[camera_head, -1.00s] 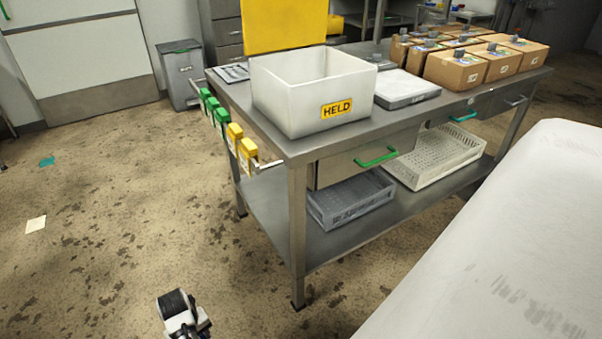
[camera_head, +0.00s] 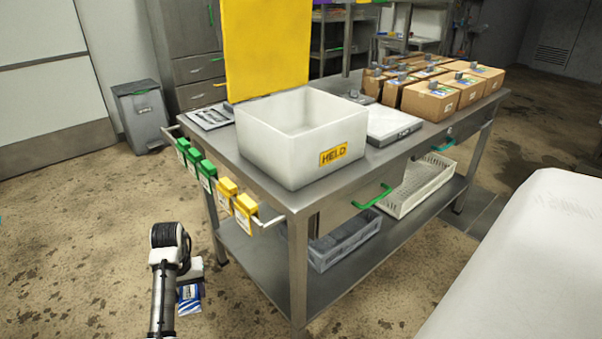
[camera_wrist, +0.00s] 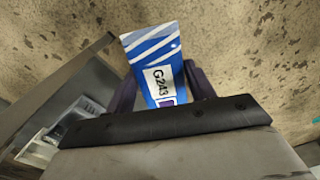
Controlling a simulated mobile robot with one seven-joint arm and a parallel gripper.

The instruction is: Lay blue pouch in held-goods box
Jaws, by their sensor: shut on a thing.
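The blue pouch (camera_wrist: 156,62) has blue and white stripes and a white label reading G243. My gripper (camera_wrist: 160,90) is shut on it in the wrist view. In the head view the pouch (camera_head: 190,297) hangs low over the floor, left of the table, partly hidden by my arm; the gripper's fingers cannot be made out there. The held-goods box (camera_head: 270,158) is a white open-topped bin with a yellow HELD label, standing on the near left part of the table. I see no contents, but its floor is only partly visible. The pouch is apart from the box and below the tabletop.
The steel table (camera_head: 262,190) has green and yellow tags (camera_head: 226,190) on its left rail. A yellow panel (camera_head: 265,50) stands behind the box. A pale scale-like slab (camera_head: 393,125) and several cartons (camera_head: 430,103) stand to the right. A white rounded surface (camera_head: 530,260) fills the lower right.

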